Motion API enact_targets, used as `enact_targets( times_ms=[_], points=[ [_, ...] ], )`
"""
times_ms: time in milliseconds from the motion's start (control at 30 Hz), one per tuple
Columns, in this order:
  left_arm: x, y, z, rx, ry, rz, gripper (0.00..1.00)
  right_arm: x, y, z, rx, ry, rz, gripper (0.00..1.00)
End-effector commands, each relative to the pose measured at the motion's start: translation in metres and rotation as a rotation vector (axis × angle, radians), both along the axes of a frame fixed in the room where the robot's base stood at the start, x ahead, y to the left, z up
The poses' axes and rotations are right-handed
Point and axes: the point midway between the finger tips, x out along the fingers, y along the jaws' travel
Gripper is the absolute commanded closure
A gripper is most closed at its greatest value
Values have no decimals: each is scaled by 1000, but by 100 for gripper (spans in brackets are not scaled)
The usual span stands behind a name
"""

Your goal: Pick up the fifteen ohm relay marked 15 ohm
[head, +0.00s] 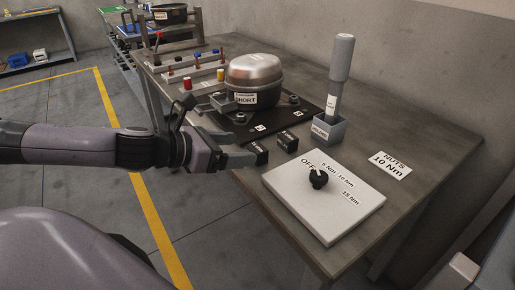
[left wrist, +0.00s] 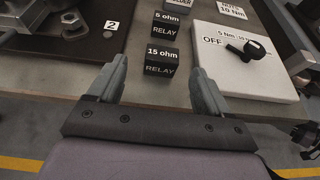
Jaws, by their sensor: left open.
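The relay marked 15 ohm (left wrist: 162,61) is a small black block near the table's front edge. In the head view it is the nearer black block (head: 258,153), at the tips of my left gripper. The relay marked 5 ohm (left wrist: 165,27) stands just behind it, and also shows in the head view (head: 288,141). My left gripper (head: 238,152) is open and empty. In the left wrist view its two fingers (left wrist: 160,76) point at the 15 ohm relay, one on each side of its line. I cannot tell whether they touch it. My right gripper is not clearly seen.
A white switch panel (head: 325,205) with a black knob lies right of the relays. A dark plate (head: 262,128) bearing a metal compressor (head: 255,78) is behind them. A grey holder (head: 329,131) with a tall tool stands close by.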

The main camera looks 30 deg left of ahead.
Motion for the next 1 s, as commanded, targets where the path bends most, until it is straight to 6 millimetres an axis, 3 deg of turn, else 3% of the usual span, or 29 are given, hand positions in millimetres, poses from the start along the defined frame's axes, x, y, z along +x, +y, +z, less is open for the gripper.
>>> enact_targets(
  times_ms=[333,700,733,767,900,1000],
  points=[
    [24,-14,-10,-3,-2,2,21,-2,-2,5,-5,1,-6,57],
    [29,-16,-14,1,-1,1,21,-5,-4,2,-9,9,-8,57],
    [29,-16,-14,1,-1,1,25,-5,-4,2,-9,9,-8,57],
    [29,-16,-14,1,-1,1,34,-5,-4,3,-9,9,-8,57],
    [29,-16,-14,1,-1,1,80,-5,-4,3,-8,8,-8,57],
    [29,-16,-14,1,-1,1,82,-4,-4,4,-9,7,-8,57]
  ],
)
